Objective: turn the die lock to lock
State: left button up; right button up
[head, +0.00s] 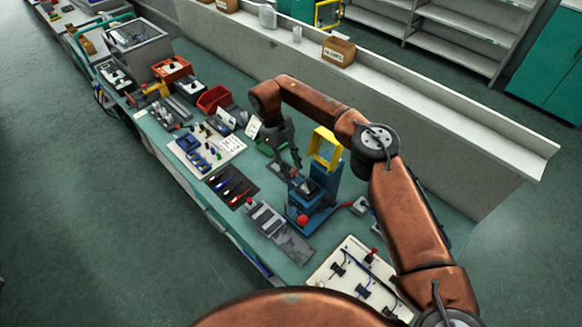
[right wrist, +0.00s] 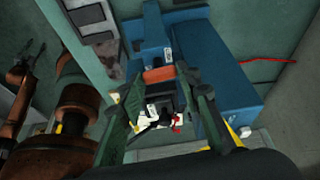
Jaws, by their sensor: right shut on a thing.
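The blue press (head: 325,182) stands on the bench; its blue body also fills the middle of the right wrist view (right wrist: 229,92). My right gripper (head: 291,162) reaches down to the press from above. In the right wrist view its two dark green fingers (right wrist: 158,78) are closed on either side of an orange-red bar (right wrist: 158,74), which I take to be the die lock's handle. The bar lies across the picture, in front of the blue column. The lock's body is mostly hidden by the fingers.
A yellow frame (head: 326,147) stands at the press's top, close to my right arm. A grey slotted block (head: 266,218), a dark tool mat (head: 232,187) and a white wiring board (head: 350,275) lie nearby. A red bin (head: 213,98) is farther back. A low wall backs the bench.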

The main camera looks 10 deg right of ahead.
jog(key=shift+m, duration=0.6)
jog(key=o, duration=0.9)
jog(key=shift+v, duration=3.8)
jog(key=shift+w+d, duration=0.1)
jog(key=shift+d, duration=0.05)
